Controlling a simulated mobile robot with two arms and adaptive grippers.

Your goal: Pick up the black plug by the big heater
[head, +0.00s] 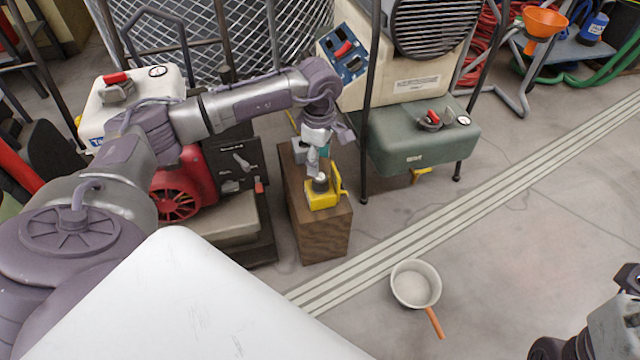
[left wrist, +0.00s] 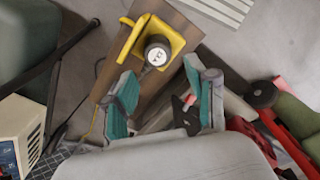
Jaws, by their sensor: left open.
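The black plug (head: 320,184) sits upright in a yellow holder (head: 323,200) on top of a wooden block, beside the big heater (head: 432,30). In the left wrist view the plug (left wrist: 157,52) shows its round top with a pale label, with the yellow holder (left wrist: 133,40) around part of it. My left gripper (head: 318,152) is just above the plug in the head view. In the left wrist view its teal fingertips (left wrist: 165,98) are spread with nothing between them; the plug lies beyond them, and I see no contact. My right gripper's fingers do not show.
The wooden block (head: 325,235) stands between a red-engined machine (head: 180,185) and the heater's green tank (head: 415,135). A dark upright post (head: 370,110) stands close to the right of my left gripper. A white pan (head: 415,284) lies on open floor.

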